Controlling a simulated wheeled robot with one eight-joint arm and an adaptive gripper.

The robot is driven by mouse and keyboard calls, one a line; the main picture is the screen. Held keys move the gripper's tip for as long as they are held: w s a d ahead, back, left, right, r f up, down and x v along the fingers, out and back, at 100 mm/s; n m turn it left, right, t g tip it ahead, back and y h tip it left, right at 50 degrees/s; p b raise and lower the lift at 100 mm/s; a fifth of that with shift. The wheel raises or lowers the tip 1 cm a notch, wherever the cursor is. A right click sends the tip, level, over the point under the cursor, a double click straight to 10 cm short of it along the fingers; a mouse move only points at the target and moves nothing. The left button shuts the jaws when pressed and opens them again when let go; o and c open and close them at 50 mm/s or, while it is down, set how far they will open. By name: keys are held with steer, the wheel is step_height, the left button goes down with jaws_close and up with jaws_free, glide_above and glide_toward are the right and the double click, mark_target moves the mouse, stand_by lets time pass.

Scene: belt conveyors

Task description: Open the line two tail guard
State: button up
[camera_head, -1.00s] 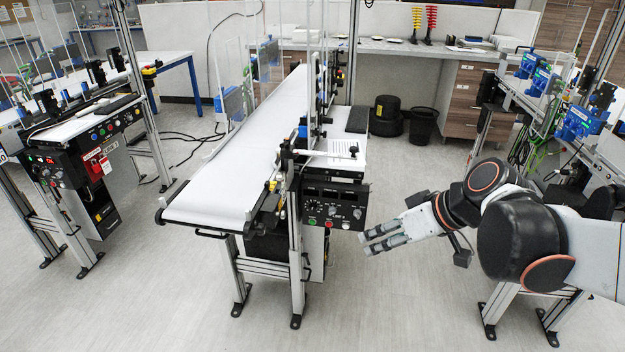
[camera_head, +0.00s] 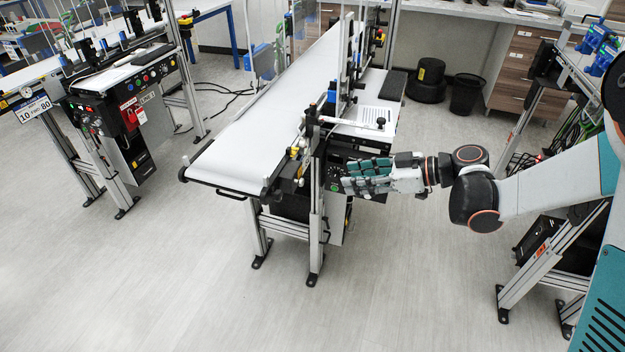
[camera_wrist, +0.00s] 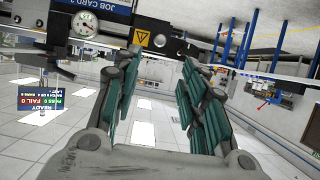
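The middle belt conveyor (camera_head: 236,150) has a wide white belt, with its near end towards me. A black handle-like bar (camera_head: 233,192) sits under that end's edge. I cannot tell which part is the tail guard, or whether it is open. My gripper (camera_head: 348,178) is in front of the black control panel (camera_head: 335,172) on the conveyor's right side, hiding most of it. I cannot tell whether they touch. In the wrist view my gripper (camera_wrist: 160,62) has its two green-padded fingers apart, with nothing between them. A black part with a yellow warning label (camera_wrist: 144,39) shows above the fingers.
A white plate with a black knob (camera_head: 380,122) lies above the panel. Aluminium posts (camera_head: 316,215) carry the conveyor. Another conveyor station (camera_head: 110,110) stands at left, a black bin (camera_head: 467,95) behind. The floor in front (camera_head: 200,290) is clear.

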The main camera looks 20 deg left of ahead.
mark_target(303, 182)
steer(key=b+x, duration=0.3)
steer(key=x, duration=0.9)
steer(key=shift+a+f, duration=0.25)
steer(key=shift+a, duration=0.1)
jaws_close()
